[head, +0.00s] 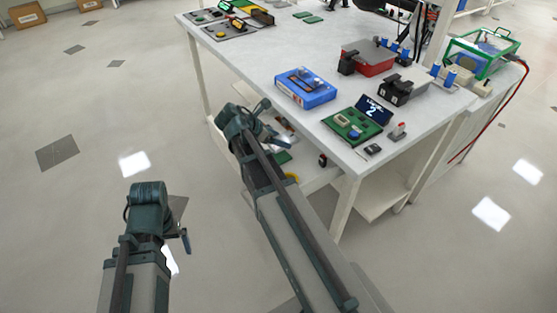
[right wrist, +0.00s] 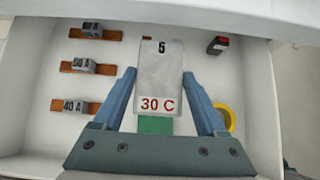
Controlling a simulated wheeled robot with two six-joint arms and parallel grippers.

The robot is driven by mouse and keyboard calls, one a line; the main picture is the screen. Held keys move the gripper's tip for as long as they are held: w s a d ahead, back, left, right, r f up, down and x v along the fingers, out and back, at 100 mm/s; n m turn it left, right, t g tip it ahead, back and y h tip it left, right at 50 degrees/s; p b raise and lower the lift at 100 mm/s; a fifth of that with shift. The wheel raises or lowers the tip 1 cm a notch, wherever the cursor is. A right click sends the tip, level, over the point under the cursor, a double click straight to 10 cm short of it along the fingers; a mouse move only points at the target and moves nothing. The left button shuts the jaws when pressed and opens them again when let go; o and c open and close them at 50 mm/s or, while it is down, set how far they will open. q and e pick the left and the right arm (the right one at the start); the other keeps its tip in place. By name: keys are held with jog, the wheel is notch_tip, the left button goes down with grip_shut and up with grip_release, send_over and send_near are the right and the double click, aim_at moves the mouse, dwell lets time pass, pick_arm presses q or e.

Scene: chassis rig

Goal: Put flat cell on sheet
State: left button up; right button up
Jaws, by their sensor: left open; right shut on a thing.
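A flat pale grey cell (right wrist: 161,75), marked "5" and "30 C", is between the fingers of my right gripper (right wrist: 161,88) in the right wrist view. The right gripper is shut on it, over an open drawer. In the head view my right gripper (head: 278,136) is at the front edge of the table, and the cell is hard to make out. A green piece (right wrist: 155,125) shows below the cell; I cannot tell if it is separate. My left gripper (head: 185,240) is open, low over the floor, away from the table. I cannot pick out the sheet with certainty.
The drawer holds brown-based blocks (right wrist: 79,67), a black-and-red block (right wrist: 218,45) and a yellow ring (right wrist: 229,117). On the table (head: 245,62) are a blue box (head: 305,88), a green board (head: 350,127), a red box (head: 372,58) and grey plates (head: 238,30). The table's left middle is clear.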

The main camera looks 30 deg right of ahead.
aim_at(279, 157)
jog(key=shift+f+b, duration=2.25)
jog(key=shift+f, duration=0.45)
jog(key=shift+f, duration=0.2)
jog(key=o, duration=1.5)
jog(key=shift+r, duration=0.1)
jog(key=shift+r, duration=0.25)
jog(key=p+v, duration=0.8)
jog(key=v, duration=0.3)
jog(key=shift+s+a+r, duration=0.1)
jog(key=shift+a+r, duration=0.1)
jog(key=shift+a, duration=0.15)
